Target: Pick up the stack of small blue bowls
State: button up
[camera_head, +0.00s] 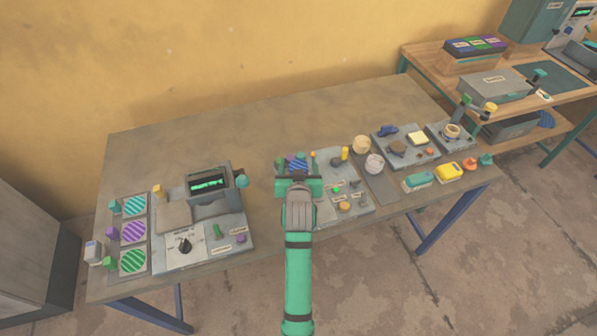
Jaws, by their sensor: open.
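I cannot pick out a stack of small blue bowls with certainty. A small dark blue object (387,131) sits on a grey tray (411,159) right of centre; its shape is too small to tell. A blue and purple striped object (297,161) shows just beyond my gripper, partly hidden by it. My gripper (298,180) is open, over the left part of the central grey panel (347,209), left of the dark blue object and apart from it. Whether the striped object lies between the fingers is hidden.
A grey machine (208,191) with a green display stands on the table's left, beside striped discs (133,232). Round pale pieces (374,164) and yellow and teal blocks (418,181) lie at right. The table's back (240,125) is clear. Another bench (445,60) stands at far right.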

jog(key=shift+x, duration=1.05)
jog(key=c, duration=1.2)
